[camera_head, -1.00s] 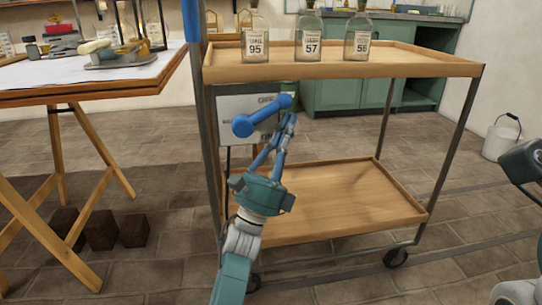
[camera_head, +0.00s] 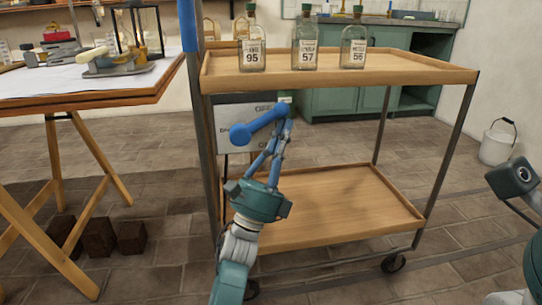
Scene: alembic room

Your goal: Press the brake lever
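The brake lever (camera_head: 262,124) is a blue bar with rounded ends. It slants up to the right in front of a white panel marked "OFF" (camera_head: 230,113), below the top shelf of the wooden cart (camera_head: 340,76). My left gripper (camera_head: 284,122) reaches up from below, its narrow blue fingers drawn together at the tips. The tips are at the lever's right end and overlap it in the picture; I cannot tell whether they touch. Nothing shows held between them. My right arm (camera_head: 516,178) is at the right edge; its gripper is out of view.
Several labelled bottles, among them one marked 95 (camera_head: 252,54), stand on the cart's top shelf. The lower shelf (camera_head: 345,207) is empty. A trestle table (camera_head: 90,96) with tools is at left. A white bucket (camera_head: 498,144) stands on the floor at right.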

